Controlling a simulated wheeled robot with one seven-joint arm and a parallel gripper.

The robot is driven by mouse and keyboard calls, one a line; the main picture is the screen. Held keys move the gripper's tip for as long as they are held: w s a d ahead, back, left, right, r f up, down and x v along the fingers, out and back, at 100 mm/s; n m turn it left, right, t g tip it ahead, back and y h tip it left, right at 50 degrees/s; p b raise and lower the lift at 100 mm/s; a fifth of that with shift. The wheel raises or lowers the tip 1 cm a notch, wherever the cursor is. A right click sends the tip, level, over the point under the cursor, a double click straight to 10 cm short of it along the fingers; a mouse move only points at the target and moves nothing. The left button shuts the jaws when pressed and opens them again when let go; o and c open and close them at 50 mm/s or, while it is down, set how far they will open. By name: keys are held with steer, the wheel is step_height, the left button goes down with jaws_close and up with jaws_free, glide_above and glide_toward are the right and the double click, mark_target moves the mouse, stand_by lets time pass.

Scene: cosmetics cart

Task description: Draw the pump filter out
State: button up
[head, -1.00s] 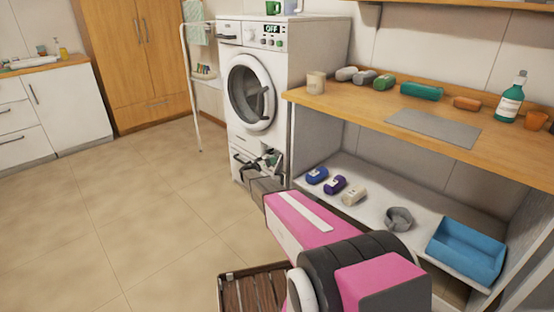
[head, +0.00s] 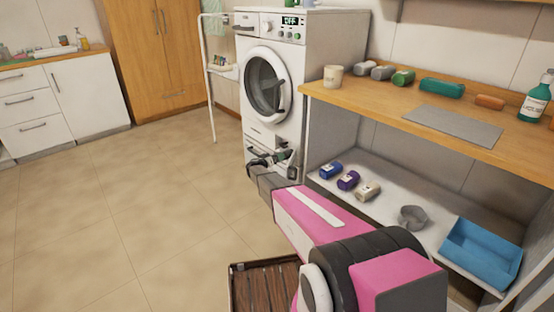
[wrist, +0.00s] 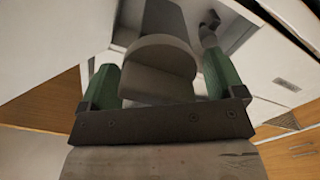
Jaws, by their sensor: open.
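The pump filter (wrist: 160,62), a grey part with a rounded face, shows in the wrist view inside an opening low on the white washing machine (head: 296,112). My gripper (wrist: 160,85) is open, with one green finger on each side of the grey part. Narrow gaps seem to show between the fingers and the part, and I cannot tell whether either finger touches it. In the head view my gripper (head: 284,160) is at the lower front of the machine, below the round door. There the filter is hidden behind my gripper and wrist.
A wooden counter (head: 340,94) stands right of the machine, with a shelf below holding several small bottles, a grey cup (head: 412,217) and a blue bin (head: 480,252). A slatted wooden crate (head: 262,289) is on the floor. The tiled floor at left is clear.

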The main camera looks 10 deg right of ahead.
steer(key=v, duration=1)
steer(key=shift+s+a, duration=0.15)
steer(key=shift+a, duration=0.05)
